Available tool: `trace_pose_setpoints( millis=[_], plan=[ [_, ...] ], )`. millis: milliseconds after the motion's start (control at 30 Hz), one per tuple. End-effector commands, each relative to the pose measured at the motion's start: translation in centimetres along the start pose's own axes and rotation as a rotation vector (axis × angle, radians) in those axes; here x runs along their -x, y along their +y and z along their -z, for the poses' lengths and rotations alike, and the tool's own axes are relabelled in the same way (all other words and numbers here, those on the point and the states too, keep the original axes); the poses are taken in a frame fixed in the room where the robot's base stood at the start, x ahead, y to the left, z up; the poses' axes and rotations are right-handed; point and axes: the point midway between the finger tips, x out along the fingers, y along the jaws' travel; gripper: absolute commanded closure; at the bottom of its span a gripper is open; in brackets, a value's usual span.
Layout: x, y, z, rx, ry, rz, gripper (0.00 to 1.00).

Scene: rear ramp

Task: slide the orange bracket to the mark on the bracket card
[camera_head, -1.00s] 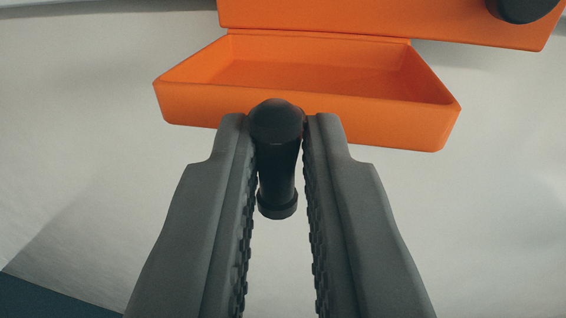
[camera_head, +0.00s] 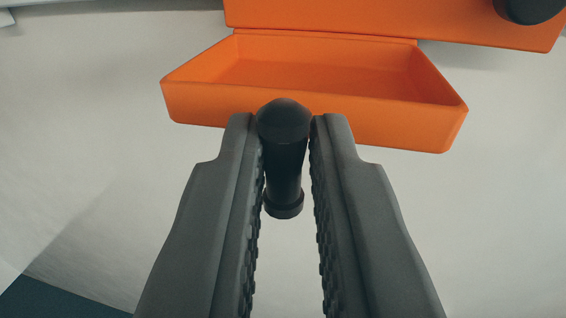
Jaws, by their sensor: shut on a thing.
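The orange bracket (camera_head: 310,118) spans the upper middle of the view, with a shallow open tray in front and an upright-looking orange plate behind it. My gripper (camera_head: 284,125) comes up from the bottom, its two grey ribbed fingers shut on a black knob (camera_head: 284,160) with a rounded head. The knob stands at the tray's near wall and overlaps it in the picture; whether it joins the bracket there is hidden. No mark can be made out, and I cannot tell whether the pale surface below is the bracket card.
Another black round knob (camera_head: 529,8) sits at the top right on the orange plate. The pale surface (camera_head: 90,130) is clear on both sides. A dark blue-grey area (camera_head: 50,300) shows at the lower left, and a whitish edge (camera_head: 5,18) at the top left.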

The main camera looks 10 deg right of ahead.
Motion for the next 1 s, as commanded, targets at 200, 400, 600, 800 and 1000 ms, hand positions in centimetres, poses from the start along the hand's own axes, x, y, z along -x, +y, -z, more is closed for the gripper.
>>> trace_pose_setpoints(
  millis=[200,400,600,800,1000],
  plan=[
    [0.0,0.1,0.1,0.0,0.001,0.0,0.66],
    [0.0,0.1,0.1,0.0,0.001,0.0,0.66],
    [0.8,0.0,0.1,0.001,0.0,0.0,0.66],
    [3.8,0.0,0.1,0.0,0.0,0.001,0.66],
    [7.6,0.0,0.1,0.0,0.001,0.002,0.66]
  ],
)
